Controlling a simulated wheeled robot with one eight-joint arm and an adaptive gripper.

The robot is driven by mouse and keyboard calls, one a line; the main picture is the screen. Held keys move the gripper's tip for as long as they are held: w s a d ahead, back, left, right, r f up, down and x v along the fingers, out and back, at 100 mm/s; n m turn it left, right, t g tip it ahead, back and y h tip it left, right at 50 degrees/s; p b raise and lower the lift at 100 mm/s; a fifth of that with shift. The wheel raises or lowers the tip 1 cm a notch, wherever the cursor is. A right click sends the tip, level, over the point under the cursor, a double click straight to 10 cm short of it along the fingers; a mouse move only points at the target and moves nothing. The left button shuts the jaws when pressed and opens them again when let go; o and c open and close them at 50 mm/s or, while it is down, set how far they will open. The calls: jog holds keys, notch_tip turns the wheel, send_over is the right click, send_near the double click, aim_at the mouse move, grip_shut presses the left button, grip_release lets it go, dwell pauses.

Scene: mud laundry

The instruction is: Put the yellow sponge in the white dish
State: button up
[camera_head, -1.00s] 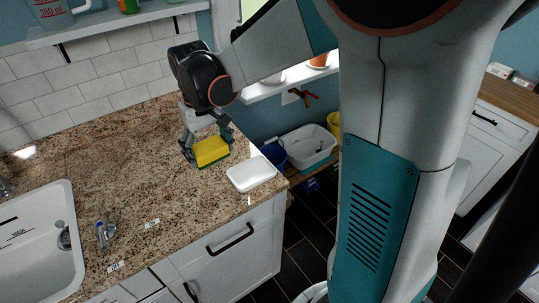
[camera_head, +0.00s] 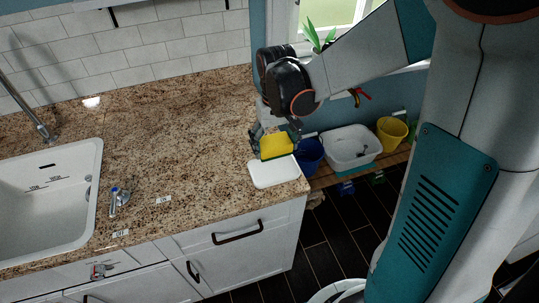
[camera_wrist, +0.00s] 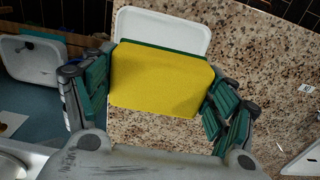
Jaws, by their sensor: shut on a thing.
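The yellow sponge (camera_head: 276,146) has a green edge and is held between the fingers of my gripper (camera_head: 271,140). In the wrist view the sponge (camera_wrist: 160,80) fills the space between the two green-padded fingers, and my gripper (camera_wrist: 155,100) is shut on it. The white dish (camera_head: 274,174) lies near the right end of the granite counter. The sponge is at the dish's far edge in the head view. In the wrist view the sponge covers the near part of the dish (camera_wrist: 165,28). I cannot tell the height of the sponge above the dish.
The granite counter (camera_head: 170,135) is mostly clear left of the dish. A white sink (camera_head: 45,200) is at the left, with a small blue-topped tap (camera_head: 119,198) beside it. Beyond the counter's right end are a blue bucket (camera_head: 309,154), a white basin (camera_head: 351,147) and a yellow bucket (camera_head: 391,132).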

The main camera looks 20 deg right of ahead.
aim_at(274, 171)
jog(key=shift+f+b, duration=1.1)
jog(key=shift+f, duration=3.15)
jog(key=shift+f, duration=0.1)
jog(key=shift+f, duration=0.15)
jog(key=o, duration=1)
jog(key=shift+r, duration=0.2)
